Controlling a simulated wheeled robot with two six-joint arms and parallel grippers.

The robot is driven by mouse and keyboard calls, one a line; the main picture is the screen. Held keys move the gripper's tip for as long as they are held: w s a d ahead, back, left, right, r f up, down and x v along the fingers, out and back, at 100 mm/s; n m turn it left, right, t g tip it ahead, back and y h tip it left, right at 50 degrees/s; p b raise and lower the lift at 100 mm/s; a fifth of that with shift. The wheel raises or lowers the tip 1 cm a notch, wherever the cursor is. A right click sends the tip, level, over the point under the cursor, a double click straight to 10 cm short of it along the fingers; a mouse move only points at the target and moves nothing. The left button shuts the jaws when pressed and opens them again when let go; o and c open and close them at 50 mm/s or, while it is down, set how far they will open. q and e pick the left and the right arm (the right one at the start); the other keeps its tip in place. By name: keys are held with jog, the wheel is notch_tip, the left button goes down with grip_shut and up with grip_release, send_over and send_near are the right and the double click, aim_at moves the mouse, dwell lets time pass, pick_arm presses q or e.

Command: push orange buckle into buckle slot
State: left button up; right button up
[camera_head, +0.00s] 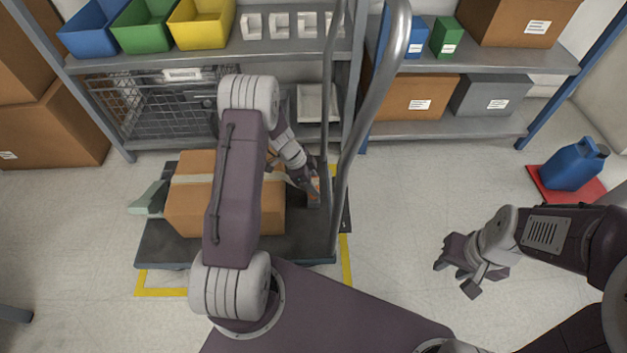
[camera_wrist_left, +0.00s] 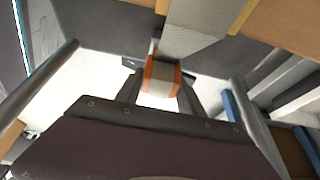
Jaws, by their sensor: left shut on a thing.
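The orange buckle (camera_wrist_left: 162,76) sits between the fingers of my left gripper (camera_wrist_left: 160,92) in the left wrist view, with a pale band across its middle. In the head view, my left gripper (camera_head: 309,186) reaches down at the right end of the cardboard box (camera_head: 190,213), and a little of the orange buckle (camera_head: 315,188) shows there. A grey strap (camera_wrist_left: 190,30) runs over the box and down to the buckle in the left wrist view. I cannot make out the buckle slot. My right gripper (camera_head: 457,270) is open and empty above the floor.
The box stands on a dark platform cart (camera_head: 165,245) with a tall metal handle (camera_head: 362,130) close to my left gripper. Shelves (camera_head: 300,52) with bins and boxes stand behind. A blue jug (camera_head: 572,167) stands on a red mat at right. The floor between is clear.

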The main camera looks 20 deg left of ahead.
pick_arm(q)
jog(key=shift+f+b, duration=1.3)
jog(key=shift+f, duration=0.1)
jog(key=o, duration=1.5)
jog(key=shift+o, duration=0.2)
jog(key=shift+r, duration=0.1)
jog(key=p+v, duration=0.5)
jog(key=v, duration=0.4)
jog(key=shift+p, duration=0.4)
